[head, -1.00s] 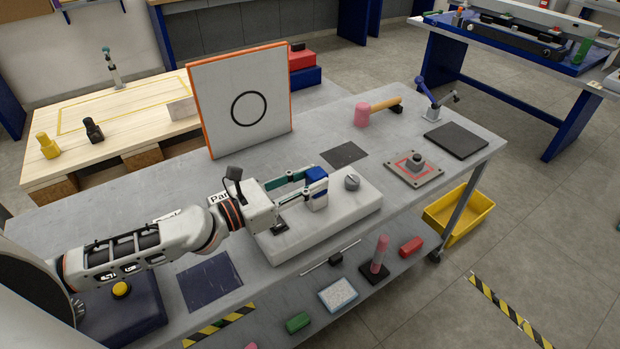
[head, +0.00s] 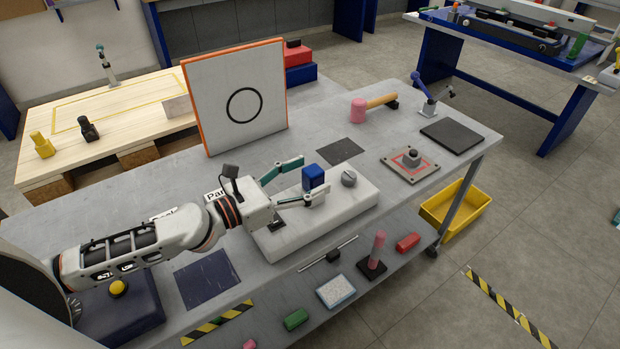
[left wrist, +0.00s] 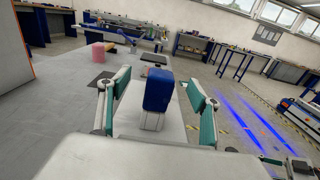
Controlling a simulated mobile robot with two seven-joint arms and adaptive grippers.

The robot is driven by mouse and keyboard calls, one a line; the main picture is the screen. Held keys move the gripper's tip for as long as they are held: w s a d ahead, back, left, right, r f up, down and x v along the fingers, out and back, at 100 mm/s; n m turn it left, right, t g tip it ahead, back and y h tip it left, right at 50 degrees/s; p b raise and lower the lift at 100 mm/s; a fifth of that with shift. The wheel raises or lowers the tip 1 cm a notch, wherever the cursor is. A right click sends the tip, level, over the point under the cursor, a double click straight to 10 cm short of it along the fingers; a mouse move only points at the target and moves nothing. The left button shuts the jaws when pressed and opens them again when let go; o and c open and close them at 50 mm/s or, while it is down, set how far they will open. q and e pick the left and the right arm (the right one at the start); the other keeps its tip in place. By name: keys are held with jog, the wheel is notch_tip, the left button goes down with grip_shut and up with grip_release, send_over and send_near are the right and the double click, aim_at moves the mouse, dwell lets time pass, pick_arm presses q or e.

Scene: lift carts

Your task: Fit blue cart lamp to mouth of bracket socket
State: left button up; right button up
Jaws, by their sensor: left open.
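My left gripper (head: 305,179) is open, with one finger on each side of the lamp and visible gaps between. The fingers show left and right of the lamp in the left wrist view (left wrist: 158,85).
The white slab (head: 285,238) also carries a grey knob (head: 348,179). An orange-edged panel with a black ring (head: 215,120) stands behind. A pink mallet (head: 359,110), a plate with a peg (head: 411,165) and a black pad (head: 451,135) lie to the right. A lower shelf holds small items.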

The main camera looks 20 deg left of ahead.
aim_at(306, 178)
pick_arm(q)
jog(key=shift+s+a, duration=0.1)
pick_arm(e)
jog(key=shift+f, duration=0.15)
pick_arm(q)
jog(key=shift+s+a, duration=0.25)
jog(key=shift+s, duration=0.05)
pick_arm(e)
jog(key=shift+s+f, duration=0.1)
jog(key=shift+f, duration=0.1)
pick_arm(q)
jog(key=shift+b+v, duration=0.8)
jog(key=shift+v, duration=0.2)
pick_arm(e)
jog(key=shift+s+f, duration=0.2)
jog(key=shift+f, duration=0.5)
pick_arm(q)
jog(key=shift+s+a, duration=0.25)
pick_arm(e)
jog(key=shift+s+f, duration=0.1)
jog(key=shift+f, duration=0.15)
pick_arm(q)
jog(key=shift+s+a+b, duration=0.3)
jog(key=shift+s+b, duration=0.2)
jog(key=shift+b, duration=0.05)
pick_arm(e)
jog(key=shift+s+f, duration=0.15)
jog(key=shift+f, duration=0.4)
jog(key=shift+d, duration=0.1)
